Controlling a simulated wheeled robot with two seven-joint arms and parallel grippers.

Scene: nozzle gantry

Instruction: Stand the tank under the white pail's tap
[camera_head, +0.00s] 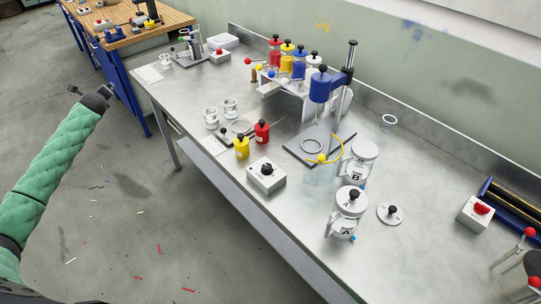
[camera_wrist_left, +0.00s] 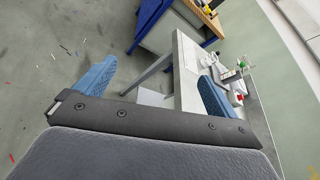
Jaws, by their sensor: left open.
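The tank appears to be the clear box (camera_head: 319,177) with a yellow bail handle (camera_head: 340,149), on the bench at the front edge of the gantry's dark base plate. The white pail (camera_head: 313,63) is the rightmost in a row of coloured pails on a raised rack. What looks like its tap has a white knob (camera_head: 284,83) at the rack's front. My left gripper (camera_head: 92,97) is off the bench at the far left, well away from the tank. It also shows in the left wrist view (camera_wrist_left: 157,75), open and empty. My right gripper is not seen.
The blue gantry head (camera_head: 320,86) stands behind the tank. Lidded jars B (camera_head: 357,165) and A (camera_head: 346,215) stand to its right.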

